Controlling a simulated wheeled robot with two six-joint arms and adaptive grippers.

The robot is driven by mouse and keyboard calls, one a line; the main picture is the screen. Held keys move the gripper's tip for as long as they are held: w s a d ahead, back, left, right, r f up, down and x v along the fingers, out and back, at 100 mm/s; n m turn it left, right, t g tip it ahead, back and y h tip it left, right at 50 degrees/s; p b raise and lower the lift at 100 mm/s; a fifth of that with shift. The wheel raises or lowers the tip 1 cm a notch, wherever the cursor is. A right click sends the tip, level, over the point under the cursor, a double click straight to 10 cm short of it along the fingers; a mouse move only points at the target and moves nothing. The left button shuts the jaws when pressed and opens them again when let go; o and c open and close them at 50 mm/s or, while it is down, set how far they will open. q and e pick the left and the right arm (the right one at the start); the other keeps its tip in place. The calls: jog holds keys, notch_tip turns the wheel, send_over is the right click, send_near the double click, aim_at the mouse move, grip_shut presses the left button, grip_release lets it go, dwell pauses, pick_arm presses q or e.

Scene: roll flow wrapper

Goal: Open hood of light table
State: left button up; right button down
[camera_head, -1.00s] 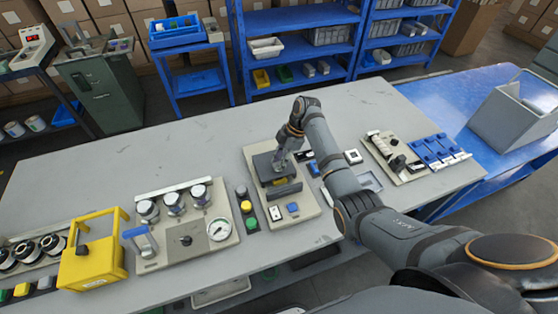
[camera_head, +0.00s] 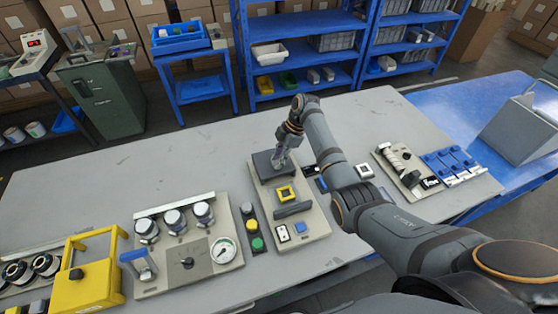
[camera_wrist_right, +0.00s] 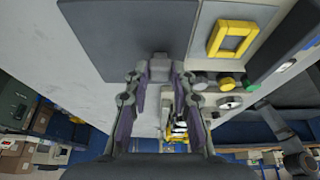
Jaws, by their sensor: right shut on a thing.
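The light table (camera_head: 262,205) is a beige panel in the middle of the workbench. Its hood (camera_head: 262,162) is a dark grey plate at the panel's far end, and it also shows in the right wrist view (camera_wrist_right: 110,30). A yellow square frame (camera_head: 286,194) lies uncovered in front of the hood; the right wrist view shows it too (camera_wrist_right: 233,40). My right gripper (camera_head: 279,160) is shut at the hood, by its grey handle (camera_wrist_right: 160,68); the exact contact is partly hidden by the fingers. My left gripper is not in view.
Left of the panel are green and yellow buttons (camera_head: 254,234), a gauge unit (camera_head: 223,250) and a yellow frame box (camera_head: 92,285). Right of it stand a small beige unit (camera_head: 410,180) and blue clamps (camera_head: 450,163). The bench behind the panel is clear.

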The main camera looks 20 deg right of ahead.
jog(key=shift+w+r, duration=0.1)
jog(key=shift+w, duration=0.1)
jog(key=c, duration=1.5)
grip_release()
jog(key=shift+o, duration=1.9)
jog(key=shift+s, duration=0.1)
jog(key=shift+d+r, duration=0.15)
jog(key=shift+r, duration=0.1)
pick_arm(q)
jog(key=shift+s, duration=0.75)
pick_arm(e)
jog(key=v, duration=1.1)
jog(key=shift+r, duration=0.25)
jog(key=shift+f, duration=0.1)
